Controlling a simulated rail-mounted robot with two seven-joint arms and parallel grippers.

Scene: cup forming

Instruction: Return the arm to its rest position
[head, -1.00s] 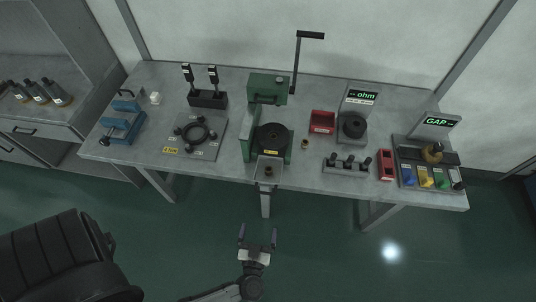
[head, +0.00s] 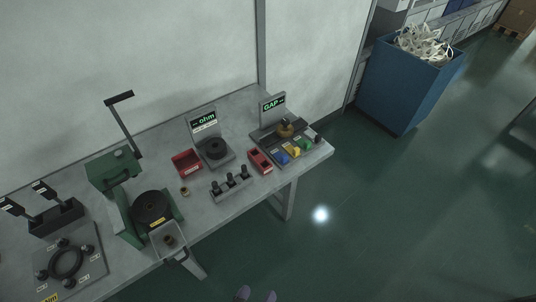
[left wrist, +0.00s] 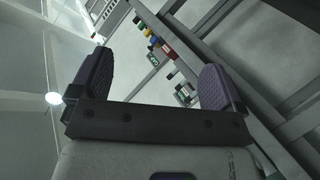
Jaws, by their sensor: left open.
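My left gripper (head: 257,294) shows only as two fingertips at the bottom edge of the head view, in front of the workbench and over the green floor. In the left wrist view its two dark, ribbed fingers (left wrist: 157,76) stand wide apart with nothing between them. The rest of the left arm is out of the head view. My right gripper is in neither view.
The grey workbench (head: 225,212) carries a green press (head: 115,171), a ring fixture (head: 66,263), an ohm meter (head: 203,122), a GAP station (head: 273,106) and red bins (head: 186,162). A blue crate (head: 402,87) stands at the right. The floor (head: 400,220) between is clear.

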